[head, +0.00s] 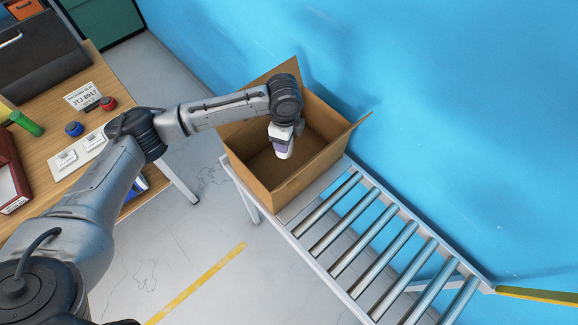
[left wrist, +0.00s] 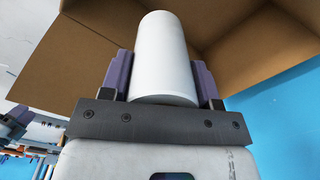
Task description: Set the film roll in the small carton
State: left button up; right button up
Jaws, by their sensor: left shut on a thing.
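A white film roll (left wrist: 165,60) is held between the purple finger pads of my left gripper (left wrist: 163,85) in the left wrist view. In the head view my left gripper (head: 283,150) hangs over the opening of the brown carton (head: 248,182), with its fingers pointing down; the roll there is mostly hidden by the gripper. The carton stands open with flaps raised on the end of the roller conveyor. Carton cardboard (left wrist: 90,45) fills much of the left wrist view behind the roll. My right gripper is not in view.
The roller conveyor (head: 340,283) runs to the lower right, its rollers bare. A blue wall (head: 450,120) stands close behind the carton. At left, a wooden desk (head: 65,133) holds a green cylinder (head: 27,123), a packing slip sign (head: 83,95) and other items.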

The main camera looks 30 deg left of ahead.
pick_arm(q)
jog(key=shift+s+a+f+m+b, duration=0.25)
jog(key=shift+a+f+m+b, duration=0.9)
jog(key=shift+f, duration=2.65)
jog(key=shift+s+a+f+m+b, duration=0.5)
jog(key=shift+f+m, duration=1.15)
jog(key=shift+f, duration=2.1)
jog(key=shift+s+a+f+m+b, duration=0.1)
jog(key=shift+a+f+m+b, duration=0.85)
jog(key=shift+f, duration=2.85)
jog(key=shift+w+a+f+m, duration=0.1)
jog(key=shift+f+m, duration=0.05)
jog(key=shift+m, duration=0.3)
jog(key=o, duration=1)
